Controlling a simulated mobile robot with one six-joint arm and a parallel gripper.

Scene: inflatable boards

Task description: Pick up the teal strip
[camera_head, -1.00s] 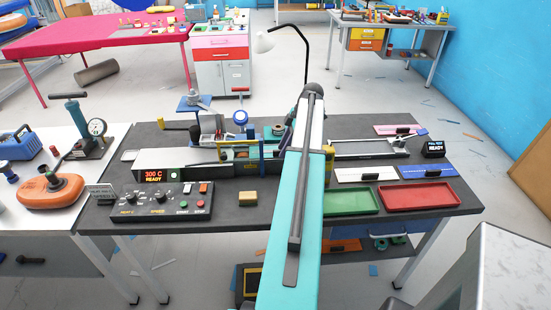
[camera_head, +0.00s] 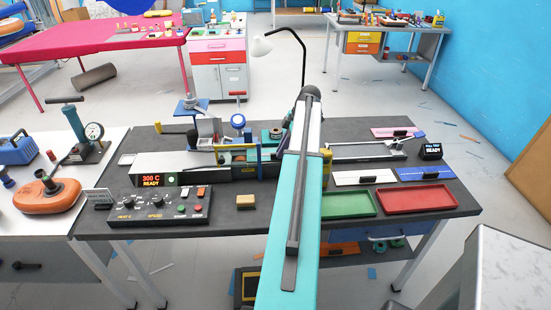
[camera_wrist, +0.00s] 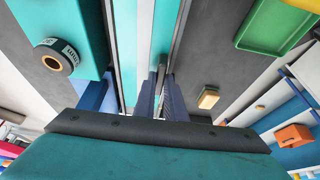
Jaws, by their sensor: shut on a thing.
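My gripper (camera_wrist: 163,82) shows in the wrist view, its dark blue fingers close together on the teal strip (camera_wrist: 161,35). The strip is long and narrow and runs up the picture from the fingers, beside a white band. The fingers hide part of it, and I cannot tell whether it is clear of the surface below. In the head view my teal arm hides the gripper and the strip.
The dark workbench (camera_head: 225,222) carries a control box (camera_head: 160,206), a yellow block (camera_head: 246,202), a green tray (camera_head: 348,204) and a red tray (camera_head: 418,199). In the wrist view a teal body (camera_wrist: 85,22) with a dark roll (camera_wrist: 55,58) is left of the fingers.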

